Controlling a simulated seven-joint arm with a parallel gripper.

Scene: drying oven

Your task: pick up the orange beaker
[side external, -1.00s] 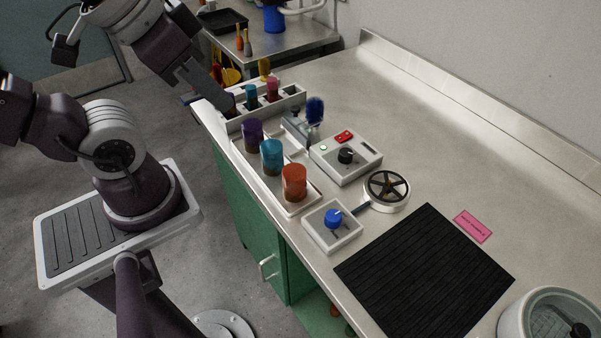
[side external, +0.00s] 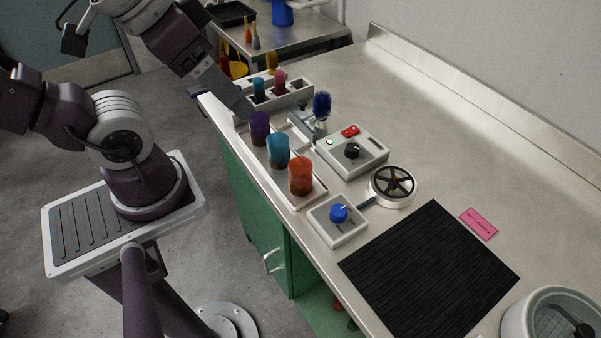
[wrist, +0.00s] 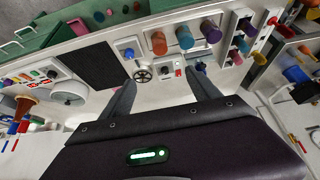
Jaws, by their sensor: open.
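The orange beaker (side external: 300,176) stands upright at the near end of a white tray (side external: 310,203), in a row with a teal beaker (side external: 278,150) and a purple beaker (side external: 260,128). In the wrist view the orange beaker (wrist: 158,43) is at the top centre, beyond the fingertips. My gripper (wrist: 161,78) is open and empty, its two fingers spread. In the side view my gripper (side external: 241,104) is at the far end of the row, close to the purple beaker in the picture and apart from the orange one; its fingertips are hard to make out there.
A rack (side external: 295,93) with small coloured vials stands behind the tray. Right of the tray are a control box (side external: 350,155), a blue-knob box (side external: 338,222) and a round spoked device (side external: 393,184). A black mat (side external: 430,270) lies nearer. The bench's back right is clear.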

